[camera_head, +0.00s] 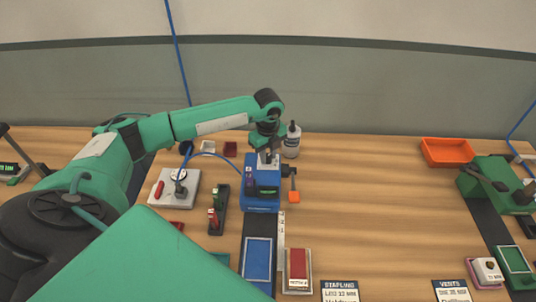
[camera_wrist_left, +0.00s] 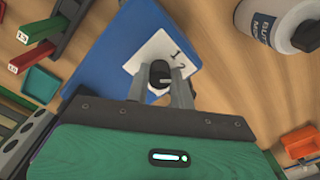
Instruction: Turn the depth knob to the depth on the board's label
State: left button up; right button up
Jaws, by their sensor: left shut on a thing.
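A blue machine (camera_head: 262,188) stands at mid-table, and its top also shows in the left wrist view (camera_wrist_left: 132,38). On that top is a pale dial plate (camera_wrist_left: 152,52) with the figures 1 and 2 readable. A dark knob (camera_wrist_left: 159,72) stands at the plate. My left gripper (camera_head: 268,158) reaches down onto the machine from above. In the left wrist view its fingers (camera_wrist_left: 162,90) are shut on the knob, which hides part of the dial. A red board (camera_head: 298,262) with a small white label (camera_head: 298,284) lies in front; its print is too small to read surely. My right gripper is not in view.
A white bottle (camera_head: 291,140) stands close behind the machine. A grey plate with a gauge (camera_head: 178,188) and a dark rack (camera_head: 218,210) are to its left. An orange tray (camera_head: 446,152) and a green machine (camera_head: 495,185) are at right. The table between is clear.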

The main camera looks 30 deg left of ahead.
aim_at(268, 155)
pick_arm(q)
jog(key=m+b, duration=0.3)
jog(key=m, duration=0.1)
jog(key=shift+f, duration=0.1)
jog(key=shift+m+b, duration=1.45)
jog(key=shift+m, duration=0.25)
jog(key=shift+r, duration=0.2)
jog(key=o, duration=1)
notch_tip(268, 155, up, 14)
jog(key=b, duration=0.3)
jog(key=shift+f, duration=0.15)
